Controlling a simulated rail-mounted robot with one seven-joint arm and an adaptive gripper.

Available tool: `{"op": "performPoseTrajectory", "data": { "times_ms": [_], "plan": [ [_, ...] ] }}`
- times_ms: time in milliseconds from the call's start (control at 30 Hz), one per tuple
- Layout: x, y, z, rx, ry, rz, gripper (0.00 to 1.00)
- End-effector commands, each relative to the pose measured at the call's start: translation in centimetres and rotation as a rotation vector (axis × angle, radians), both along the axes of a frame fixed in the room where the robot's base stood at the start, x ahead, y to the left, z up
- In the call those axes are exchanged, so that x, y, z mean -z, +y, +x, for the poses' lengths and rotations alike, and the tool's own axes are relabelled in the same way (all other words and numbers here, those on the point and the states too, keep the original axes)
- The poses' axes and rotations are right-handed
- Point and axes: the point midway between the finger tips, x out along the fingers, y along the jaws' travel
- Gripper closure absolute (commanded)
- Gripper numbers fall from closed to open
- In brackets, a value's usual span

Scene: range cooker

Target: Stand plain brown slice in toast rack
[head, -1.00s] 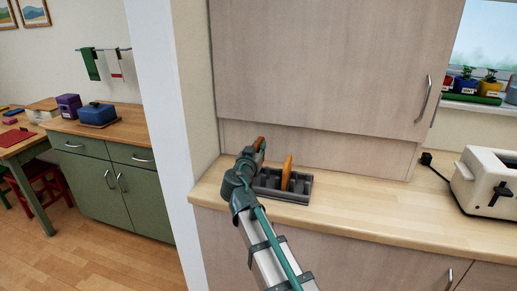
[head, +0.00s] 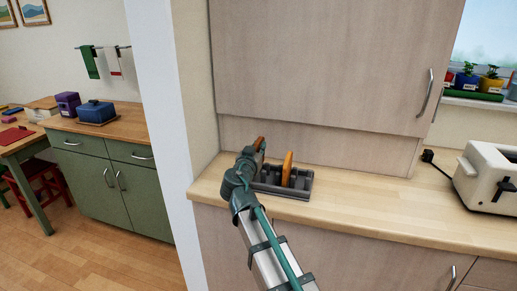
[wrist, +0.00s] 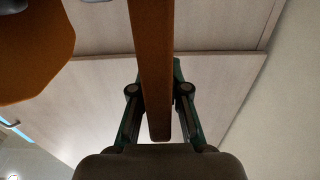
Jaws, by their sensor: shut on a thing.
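A brown slice (head: 261,140) is held at the left end of the dark grey toast rack (head: 302,192), mostly hidden by my gripper in the head view. In the wrist view the held slice (wrist: 154,55) shows edge-on between my two fingers. My gripper (wrist: 159,95) is shut on it; my gripper also shows in the head view (head: 256,151). Another orange-brown slice (head: 287,169) stands upright in the rack, to the right and apart from the held one. It shows at the upper left of the wrist view (wrist: 30,55). Whether the held slice's lower edge is in a slot is hidden.
The rack stands on the wooden worktop (head: 350,209), below a wall cabinet (head: 325,65). A cream toaster (head: 488,179) stands at the right. The worktop between rack and toaster is clear. A white wall edge (head: 160,100) is on the left.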

Motion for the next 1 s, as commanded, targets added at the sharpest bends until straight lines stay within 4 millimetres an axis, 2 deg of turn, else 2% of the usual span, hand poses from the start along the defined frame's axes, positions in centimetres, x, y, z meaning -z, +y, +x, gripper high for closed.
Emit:
{"op": "performPoseTrajectory", "data": {
  "times_ms": [1000],
  "plan": [
    [1.8, 0.0, 0.0, 0.0, 0.0, 0.0, 1.0]
  ]
}}
